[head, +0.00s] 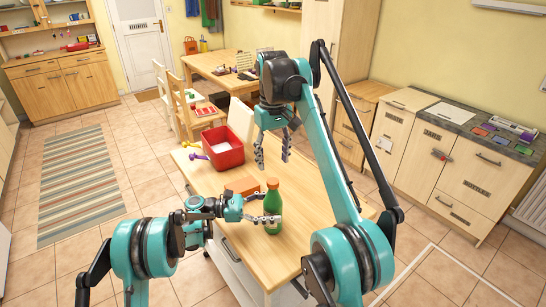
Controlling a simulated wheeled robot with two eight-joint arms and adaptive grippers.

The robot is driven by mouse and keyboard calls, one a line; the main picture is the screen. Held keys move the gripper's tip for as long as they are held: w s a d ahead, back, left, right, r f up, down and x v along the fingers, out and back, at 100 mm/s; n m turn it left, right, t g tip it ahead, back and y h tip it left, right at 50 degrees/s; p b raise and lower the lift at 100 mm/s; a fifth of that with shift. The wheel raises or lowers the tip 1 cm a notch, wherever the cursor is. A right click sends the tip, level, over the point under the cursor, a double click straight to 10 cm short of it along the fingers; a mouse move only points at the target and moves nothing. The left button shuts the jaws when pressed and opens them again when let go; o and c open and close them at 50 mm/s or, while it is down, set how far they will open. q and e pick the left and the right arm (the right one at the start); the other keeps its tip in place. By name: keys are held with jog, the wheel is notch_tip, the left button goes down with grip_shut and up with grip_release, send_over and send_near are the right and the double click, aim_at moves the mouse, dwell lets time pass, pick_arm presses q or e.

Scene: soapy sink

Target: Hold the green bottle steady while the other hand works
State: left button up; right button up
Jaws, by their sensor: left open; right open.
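The green bottle (273,200) stands upright on the wooden worktop (300,224). It has an orange-red cap. My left gripper (270,218) is low at the bottle's left side, with its open fingers reaching to the bottle. Whether the fingers touch it I cannot tell. My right gripper (272,160) hangs above and behind the bottle, pointing down, open and empty, with its two fingers apart.
A red bin (223,148) stands at the worktop's far left, with purple and yellow tools beside it. An orange-brown block (242,186) lies left of the bottle. The worktop right of the bottle is partly hidden by my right arm.

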pick_arm(q)
jog(key=a, duration=1.2)
jog(key=shift+s, duration=0.15)
